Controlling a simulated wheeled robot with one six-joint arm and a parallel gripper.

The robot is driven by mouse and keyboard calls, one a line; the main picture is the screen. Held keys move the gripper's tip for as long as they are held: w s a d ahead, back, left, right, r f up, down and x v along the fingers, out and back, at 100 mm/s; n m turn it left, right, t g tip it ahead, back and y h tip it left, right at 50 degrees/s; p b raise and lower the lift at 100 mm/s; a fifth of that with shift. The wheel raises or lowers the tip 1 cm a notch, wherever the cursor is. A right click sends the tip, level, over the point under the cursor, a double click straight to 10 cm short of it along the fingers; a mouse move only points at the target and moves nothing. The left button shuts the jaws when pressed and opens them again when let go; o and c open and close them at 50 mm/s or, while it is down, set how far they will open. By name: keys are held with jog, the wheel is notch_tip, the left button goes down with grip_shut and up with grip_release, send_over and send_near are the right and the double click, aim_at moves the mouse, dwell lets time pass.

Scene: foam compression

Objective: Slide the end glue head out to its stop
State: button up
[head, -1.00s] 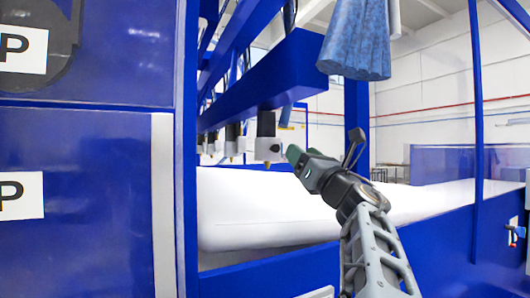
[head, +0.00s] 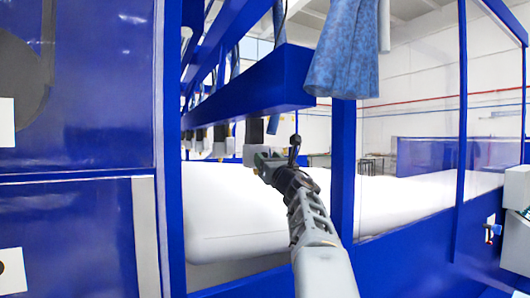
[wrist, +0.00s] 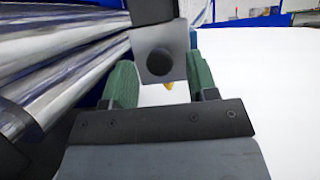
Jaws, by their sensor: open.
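The end glue head (head: 250,152) is a pale grey block under a black holder, hanging below the blue crossbeam. In the wrist view the glue head (wrist: 153,68) shows a dark round knob on its near face and a yellow nozzle tip below. My gripper (wrist: 158,72) is open. Its two green fingers stand on the left and right of the glue head, with gaps visible. I cannot tell how deep the block is between them. In the head view my gripper (head: 262,160) partly overlaps the glue head.
Several more glue heads (head: 220,138) hang in a row further back under the blue crossbeam (head: 250,85). A white foam slab (head: 230,215) lies below. A blue post (head: 343,160) stands right of my arm. Shiny metal rollers (wrist: 60,70) lie at left in the wrist view.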

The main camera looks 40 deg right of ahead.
jog(key=shift+w+r, duration=0.2)
jog(key=shift+w, duration=0.35)
grip_shut()
